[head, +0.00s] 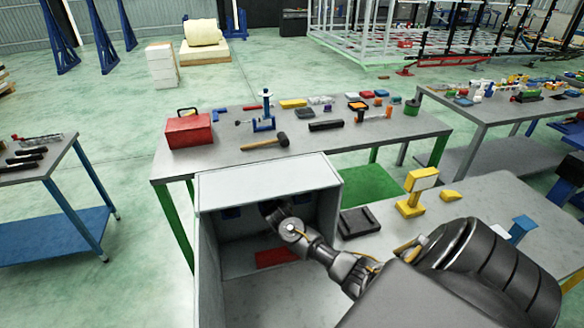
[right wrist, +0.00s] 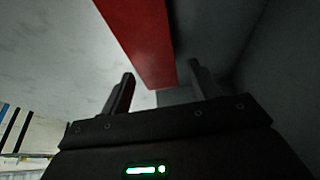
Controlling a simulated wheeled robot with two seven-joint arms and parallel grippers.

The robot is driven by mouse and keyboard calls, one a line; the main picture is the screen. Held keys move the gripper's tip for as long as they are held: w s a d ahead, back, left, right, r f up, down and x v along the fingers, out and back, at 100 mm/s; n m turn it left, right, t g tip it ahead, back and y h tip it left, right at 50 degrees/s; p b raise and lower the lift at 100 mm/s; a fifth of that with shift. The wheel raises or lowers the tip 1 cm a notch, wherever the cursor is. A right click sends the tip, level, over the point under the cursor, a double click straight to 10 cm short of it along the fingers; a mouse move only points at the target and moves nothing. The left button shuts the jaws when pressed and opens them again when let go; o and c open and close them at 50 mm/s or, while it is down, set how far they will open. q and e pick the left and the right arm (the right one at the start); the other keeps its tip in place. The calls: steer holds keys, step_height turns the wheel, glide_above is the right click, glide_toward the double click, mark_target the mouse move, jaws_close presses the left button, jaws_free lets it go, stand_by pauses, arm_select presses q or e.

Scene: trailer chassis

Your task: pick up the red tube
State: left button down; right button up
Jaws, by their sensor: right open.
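The red tube (head: 277,257) lies inside the open-fronted grey box (head: 206,250); part of it is behind my right arm. In the right wrist view it is a long, flat-sided red bar (right wrist: 140,38) running from the top edge down toward the space between my fingers. My right gripper (right wrist: 161,80) is open, with one finger on each side of the bar's lower end. I cannot tell whether either finger touches it. In the head view my right arm reaches into the box, and the fingertips are not clear. My left gripper is not in view.
The box's top panel (head: 265,180) and side walls close in around my right arm. Behind stands a grey table (head: 215,155) with a red toolbox (head: 189,129), a hammer (head: 266,144) and small parts. At right are a black tray (head: 359,222) and a yellow stand (head: 411,205).

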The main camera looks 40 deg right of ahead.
steer(key=shift+x, duration=0.8)
steer(key=c, duration=1.3)
